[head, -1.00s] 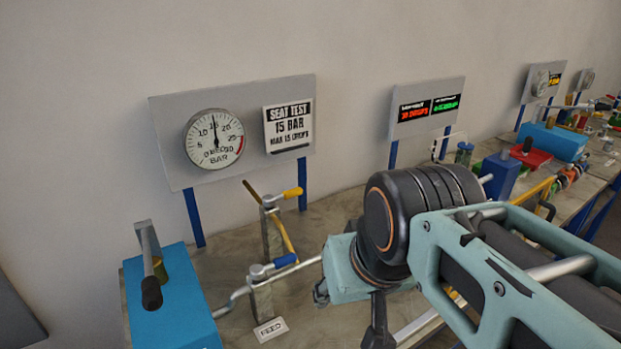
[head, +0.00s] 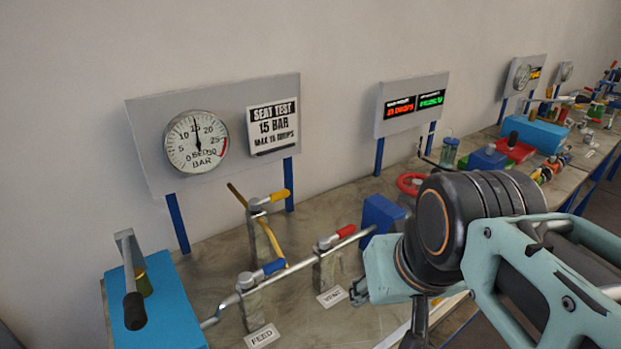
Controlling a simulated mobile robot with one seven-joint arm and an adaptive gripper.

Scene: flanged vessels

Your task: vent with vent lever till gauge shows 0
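The vent lever (head: 338,238) has a red handle on a grey block, with a VENT label (head: 332,297) in front of it. Its handle lies along the pipe line, pointing up to the right. The round gauge (head: 196,141) is on a grey panel at the upper left; its needle points nearly straight up, at about 15. My gripper (head: 359,291) shows only partly, below and to the right of the vent lever and apart from it. My own arm hides much of it, so its opening cannot be made out.
The feed lever (head: 262,273) with blue handle stands left of the vent lever. A yellow-handled lever (head: 271,198) stands behind. A blue box with a black-gripped pump handle (head: 134,309) is at the left. A red handwheel (head: 411,183) and blue block (head: 383,213) are behind my arm.

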